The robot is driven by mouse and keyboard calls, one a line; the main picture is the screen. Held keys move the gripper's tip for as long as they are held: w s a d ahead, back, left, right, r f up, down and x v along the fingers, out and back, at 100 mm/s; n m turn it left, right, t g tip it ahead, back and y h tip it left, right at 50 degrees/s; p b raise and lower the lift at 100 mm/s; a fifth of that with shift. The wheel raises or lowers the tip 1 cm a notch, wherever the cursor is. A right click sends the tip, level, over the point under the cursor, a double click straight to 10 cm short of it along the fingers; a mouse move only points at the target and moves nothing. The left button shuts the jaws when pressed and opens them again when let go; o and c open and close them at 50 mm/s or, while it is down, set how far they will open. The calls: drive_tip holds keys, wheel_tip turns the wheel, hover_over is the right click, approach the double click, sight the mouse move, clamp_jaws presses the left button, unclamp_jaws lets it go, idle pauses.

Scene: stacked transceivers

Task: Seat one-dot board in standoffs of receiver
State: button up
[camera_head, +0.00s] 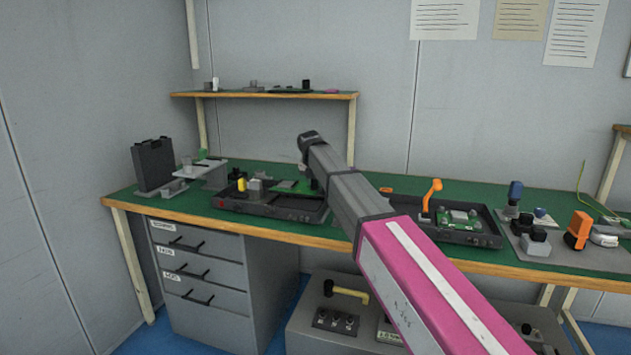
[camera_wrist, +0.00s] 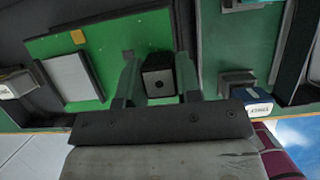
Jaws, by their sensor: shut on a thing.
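In the wrist view my gripper (camera_wrist: 159,68) is shut on a black block (camera_wrist: 158,82) that appears to stand on a green board (camera_wrist: 118,44). The board also carries a pale grey rectangular module (camera_wrist: 72,77) and a small orange-yellow part (camera_wrist: 77,36). I cannot make out a dot marking. In the head view the green board (camera_head: 290,187) shows at the left dark open tray (camera_head: 268,205), partly behind my arm. My gripper's fingers are hidden there. I cannot tell whether the board rests on any standoffs, or which tray is the receiver.
A second dark tray (camera_head: 478,237) with a green board and an orange handle (camera_head: 431,193) stands to the right. A black case (camera_head: 153,164) stands at the bench's left end. Orange, blue and grey tools crowd the right.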

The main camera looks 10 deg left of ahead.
sight(314, 190)
drive_tip(key=shift+f, duration=0.1)
drive_tip(key=shift+f, duration=1.85)
drive_tip(key=shift+f, duration=1.05)
drive_tip(key=o, duration=1.1)
drive_tip(key=v, duration=1)
drive_tip(key=shift+s+r, duration=0.2)
drive_tip(key=shift+r, duration=0.15)
